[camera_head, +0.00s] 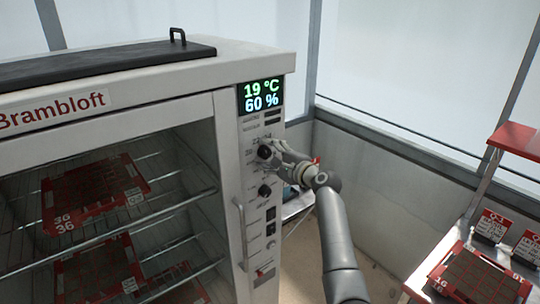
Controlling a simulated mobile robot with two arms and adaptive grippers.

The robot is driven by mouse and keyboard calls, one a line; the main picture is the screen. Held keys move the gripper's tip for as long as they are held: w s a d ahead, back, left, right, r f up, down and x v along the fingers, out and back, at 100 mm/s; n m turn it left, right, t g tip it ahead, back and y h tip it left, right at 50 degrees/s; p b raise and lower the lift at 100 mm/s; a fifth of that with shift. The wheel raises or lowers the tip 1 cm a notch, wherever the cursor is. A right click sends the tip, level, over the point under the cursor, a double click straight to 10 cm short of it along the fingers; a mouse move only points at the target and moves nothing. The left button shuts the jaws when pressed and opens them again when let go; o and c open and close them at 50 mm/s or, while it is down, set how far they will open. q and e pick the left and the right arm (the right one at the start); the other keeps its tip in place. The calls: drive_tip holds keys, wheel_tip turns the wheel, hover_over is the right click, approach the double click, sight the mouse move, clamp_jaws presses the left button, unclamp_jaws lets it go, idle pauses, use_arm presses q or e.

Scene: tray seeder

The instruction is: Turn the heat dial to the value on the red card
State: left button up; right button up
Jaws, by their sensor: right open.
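The heated cabinet (226,125) shows a lit display (261,95) reading 19 °C and 60 %. Below it, on the narrow control panel, are an upper black dial (264,152) and a lower black dial (264,190). Which one is the heat dial is too small to read. My right gripper (273,150) is open, with its fingers at the upper dial; I cannot tell whether they touch it. The gripper partly hides the dial's right side. A card with the set value is not readable here. My left gripper is not in view.
Red seed trays (137,198) lie on the cabinet's wire shelves. A vertical handle (241,236) and switches sit below the dials. At the right, a rack holds a tray (437,289) and small red-topped cards (491,226). The floor between cabinet and rack looks clear.

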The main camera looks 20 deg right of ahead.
drive_tip(key=v, duration=1.2)
idle(0.3)
drive_tip(key=s+a+f+n+g+h+b, duration=0.1)
drive_tip(key=s+f+n+g+h+b, duration=0.15)
drive_tip(key=f, duration=1.55)
drive_tip(key=s+a+f+n+g+h+b, duration=0.1)
drive_tip(key=s+f+n+g, duration=0.2)
drive_tip(key=f, duration=1.5)
drive_tip(key=s+a+f+n+g+h+b, duration=0.1)
drive_tip(key=s+f+n+g, duration=0.1)
drive_tip(key=s+f, duration=0.75)
drive_tip(key=s+f+n+g+b, duration=0.1)
drive_tip(key=s+f+n+g, duration=0.1)
drive_tip(key=s+f, duration=0.75)
drive_tip(key=s+f+n+g+b, duration=0.1)
drive_tip(key=s+f+n, duration=0.2)
drive_tip(key=s+f, duration=0.4)
drive_tip(key=s+f+n+g+h+b, duration=0.1)
drive_tip(key=s+f+n, duration=0.3)
drive_tip(key=s, duration=1.2)
drive_tip(key=s+f+n+g, duration=0.3)
drive_tip(key=s+f+n, duration=0.1)
drive_tip(key=s+f, duration=0.6)
drive_tip(key=shift+s+a+f+b, duration=0.2)
drive_tip(key=shift+s+a+b, duration=0.2)
drive_tip(key=shift+s, duration=0.6)
